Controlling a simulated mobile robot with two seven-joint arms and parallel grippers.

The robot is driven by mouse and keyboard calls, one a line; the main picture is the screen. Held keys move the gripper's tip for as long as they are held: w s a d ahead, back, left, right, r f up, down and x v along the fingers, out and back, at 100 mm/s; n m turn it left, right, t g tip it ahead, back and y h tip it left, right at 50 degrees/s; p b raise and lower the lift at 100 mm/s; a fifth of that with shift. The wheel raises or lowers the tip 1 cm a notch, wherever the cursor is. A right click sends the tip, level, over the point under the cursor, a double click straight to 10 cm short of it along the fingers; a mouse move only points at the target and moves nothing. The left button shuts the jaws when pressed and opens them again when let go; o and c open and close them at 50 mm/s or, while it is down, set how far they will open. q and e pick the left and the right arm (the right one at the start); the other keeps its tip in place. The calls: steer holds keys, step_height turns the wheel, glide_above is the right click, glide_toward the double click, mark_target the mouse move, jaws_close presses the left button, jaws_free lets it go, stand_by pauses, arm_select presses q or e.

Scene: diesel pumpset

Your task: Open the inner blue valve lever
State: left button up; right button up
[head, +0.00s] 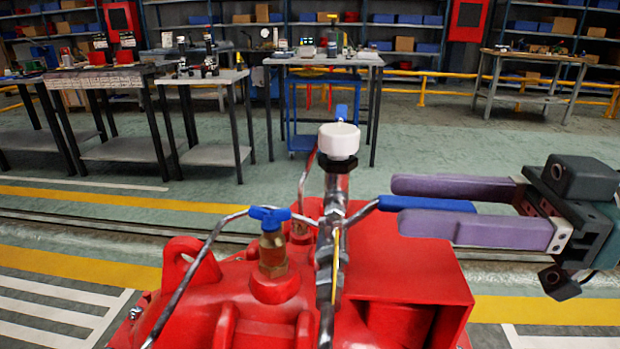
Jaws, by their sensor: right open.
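A long lever with a blue sleeve (428,204) points right from the metal pipe fitting (333,235) on top of the red pumpset (400,270). My right gripper (402,206) comes in from the right with its purple fingers open. In the picture one finger lies above the blue sleeve and the other below it, with the sleeve's right end between them. I cannot tell whether either finger touches it. A smaller blue valve handle (269,214) sits on a brass fitting to the left. My left gripper is out of view.
A white round cap (339,140) stands on the pipe beside the lever, with another blue piece (341,112) behind it. Curved metal pipes (195,270) run at the left. Worktables (325,61) and a yellow rail (430,74) stand farther back, beyond open floor.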

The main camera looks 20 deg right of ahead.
jaws_close()
stand_by(0.4)
stand_by(1.0)
